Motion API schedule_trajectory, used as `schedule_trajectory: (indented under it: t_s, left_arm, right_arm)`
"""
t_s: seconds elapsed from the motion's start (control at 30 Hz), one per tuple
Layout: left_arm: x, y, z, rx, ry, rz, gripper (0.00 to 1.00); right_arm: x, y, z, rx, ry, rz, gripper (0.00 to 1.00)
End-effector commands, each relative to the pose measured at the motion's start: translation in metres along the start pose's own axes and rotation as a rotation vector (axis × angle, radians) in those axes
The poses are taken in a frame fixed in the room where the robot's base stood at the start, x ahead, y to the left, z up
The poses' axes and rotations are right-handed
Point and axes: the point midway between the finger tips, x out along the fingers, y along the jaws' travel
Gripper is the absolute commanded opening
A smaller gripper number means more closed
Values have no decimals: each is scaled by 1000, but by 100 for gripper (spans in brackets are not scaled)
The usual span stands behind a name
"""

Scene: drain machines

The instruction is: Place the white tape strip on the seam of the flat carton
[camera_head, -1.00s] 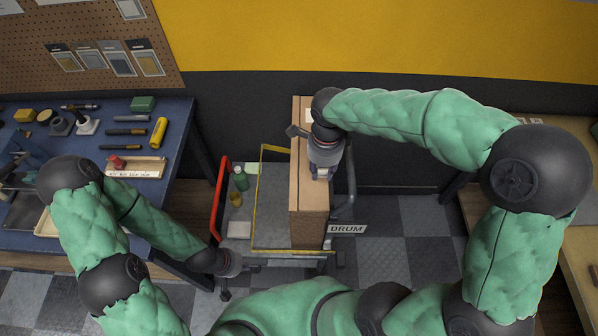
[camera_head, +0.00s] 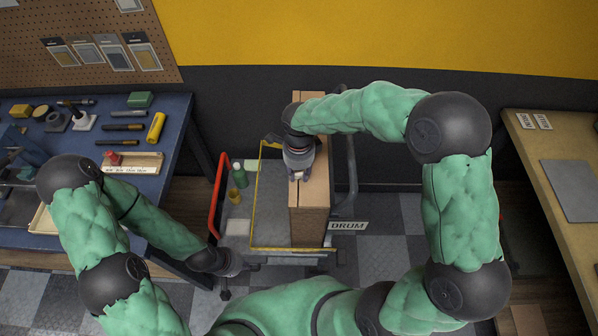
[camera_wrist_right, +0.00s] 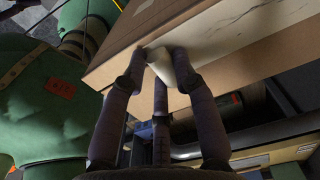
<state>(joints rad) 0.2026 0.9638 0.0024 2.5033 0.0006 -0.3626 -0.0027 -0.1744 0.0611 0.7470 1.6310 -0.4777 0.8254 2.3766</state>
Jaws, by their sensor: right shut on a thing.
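The flat carton (camera_head: 311,228) is a long brown box standing on a cart, its narrow top facing up and running away from me. It also shows close up in the right wrist view (camera_wrist_right: 118,52). My right gripper (camera_head: 298,177) is over the left side of the carton's top. In the wrist view its fingers are closed on the white tape strip (camera_wrist_right: 183,72), which is right against the carton's edge; I cannot tell whether it touches.
A green bottle (camera_head: 238,173) stands left of the deck. A blue workbench (camera_head: 180,112) with tools is at left, a wooden table (camera_head: 540,150) at right.

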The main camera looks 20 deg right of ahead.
Motion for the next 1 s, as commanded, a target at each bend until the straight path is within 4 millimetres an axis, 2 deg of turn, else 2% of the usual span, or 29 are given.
schedule_trajectory:
  t_s: [0.3, 0.33, 0.4, 0.83, 1.0]
  left_arm:
    - [3, -1, 0, 0, 0, 0, 0]
    - [3, -1, 0, 0, 0, 0, 0]
    - [2, -1, 0, 0, 0, 0, 0]
    - [-2, 1, 0, 0, 0, 0, 0]
    - [-7, 2, 0, 0, 0, 0, 0]
  right_arm:
    - [2, 0, 0, 1, -1, -2, 12]
    - [2, 0, 0, 1, -1, -2, 35]
    - [1, 0, 0, 1, -1, -2, 53]
    - [-3, 0, 0, 1, -1, -1, 53]
    - [-28, -2, 0, 3, -3, -6, 53]
